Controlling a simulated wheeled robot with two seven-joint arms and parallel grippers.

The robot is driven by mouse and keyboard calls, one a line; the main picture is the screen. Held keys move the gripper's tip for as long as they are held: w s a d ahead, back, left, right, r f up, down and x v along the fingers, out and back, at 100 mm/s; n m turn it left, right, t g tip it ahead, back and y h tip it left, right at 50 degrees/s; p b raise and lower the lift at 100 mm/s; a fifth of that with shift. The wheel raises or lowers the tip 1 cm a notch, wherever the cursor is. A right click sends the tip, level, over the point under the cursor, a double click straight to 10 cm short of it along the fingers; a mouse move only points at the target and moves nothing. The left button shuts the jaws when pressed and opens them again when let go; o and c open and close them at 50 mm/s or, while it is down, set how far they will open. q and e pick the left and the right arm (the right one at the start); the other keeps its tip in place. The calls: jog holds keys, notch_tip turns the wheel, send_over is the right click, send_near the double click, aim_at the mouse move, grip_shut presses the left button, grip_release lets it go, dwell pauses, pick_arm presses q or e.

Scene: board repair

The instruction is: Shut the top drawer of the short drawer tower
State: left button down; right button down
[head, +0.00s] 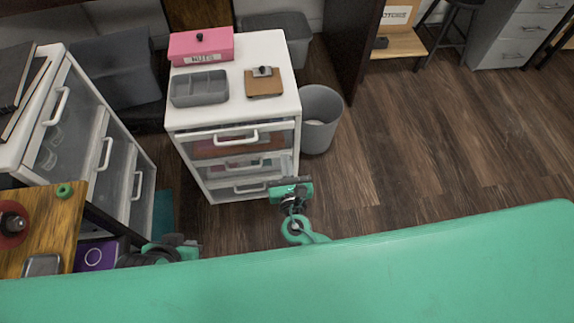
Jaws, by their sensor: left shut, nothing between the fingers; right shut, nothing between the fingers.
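The short drawer tower (180,119) is white with clear-fronted drawers and stands left of centre. Its top drawer (228,142) has a white handle, and coloured contents show through the front. I cannot clearly tell how far this drawer stands out. My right gripper (291,188) is shut and empty, in front of the tower's lower right side and below the top drawer's handle in the picture. My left gripper (172,245) is shut and empty, low at the left, in front of the tower and apart from it. Its fingertips are hard to make out.
A larger drawer tower (84,127) and wooden table (50,222) are at left. Floor is open at right.

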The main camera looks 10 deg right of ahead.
aim_at(279, 125)
jog(key=w, duration=0.9)
jog(key=shift+w, duration=0.1)
pick_arm(q)
jog(key=shift+w+d+f+t, duration=0.15)
jog(key=shift+w+d+t, duration=0.25)
jog(key=shift+w+d, duration=0.05)
pick_arm(e)
jog(key=shift+w, duration=0.3)
